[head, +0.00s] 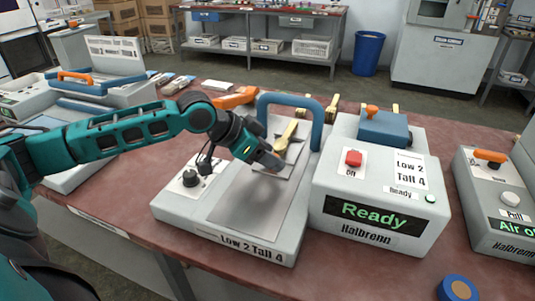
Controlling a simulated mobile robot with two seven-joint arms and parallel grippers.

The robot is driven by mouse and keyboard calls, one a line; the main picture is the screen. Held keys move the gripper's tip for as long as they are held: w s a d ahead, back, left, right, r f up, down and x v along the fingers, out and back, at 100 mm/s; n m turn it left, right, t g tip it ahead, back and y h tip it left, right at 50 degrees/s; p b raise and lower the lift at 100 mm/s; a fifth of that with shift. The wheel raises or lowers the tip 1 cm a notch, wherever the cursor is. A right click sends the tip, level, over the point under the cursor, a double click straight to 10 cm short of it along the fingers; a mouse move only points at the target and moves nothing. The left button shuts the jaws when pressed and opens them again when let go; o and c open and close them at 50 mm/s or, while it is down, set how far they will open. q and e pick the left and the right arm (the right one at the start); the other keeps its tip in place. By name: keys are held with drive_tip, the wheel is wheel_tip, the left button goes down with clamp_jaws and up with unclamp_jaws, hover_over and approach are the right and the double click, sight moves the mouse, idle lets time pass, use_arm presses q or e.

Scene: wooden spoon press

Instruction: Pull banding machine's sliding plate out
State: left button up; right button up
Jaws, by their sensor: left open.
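The grey machine with a blue arch (290,101) stands in the middle of the table. Its flat metal plate (248,205) lies in the bed, running from under the arch toward the front. A wooden spoon-like piece (286,137) lies on a smaller plate (290,162) beneath the arch. My left gripper (274,164) comes in from the left. It is open, with its fingertips over the plate near the front of the wooden piece. I cannot tell whether it touches the plate. My right gripper is out of view.
A control box (375,190) reading "Ready", with a red button (353,158), adjoins on the right. A black knob (190,178) is left of the plate. Another machine (500,205) stands at far right, and a blue roll (458,289) lies at the front right.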

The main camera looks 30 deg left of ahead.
use_arm(q)
clamp_jaws()
idle(0.5)
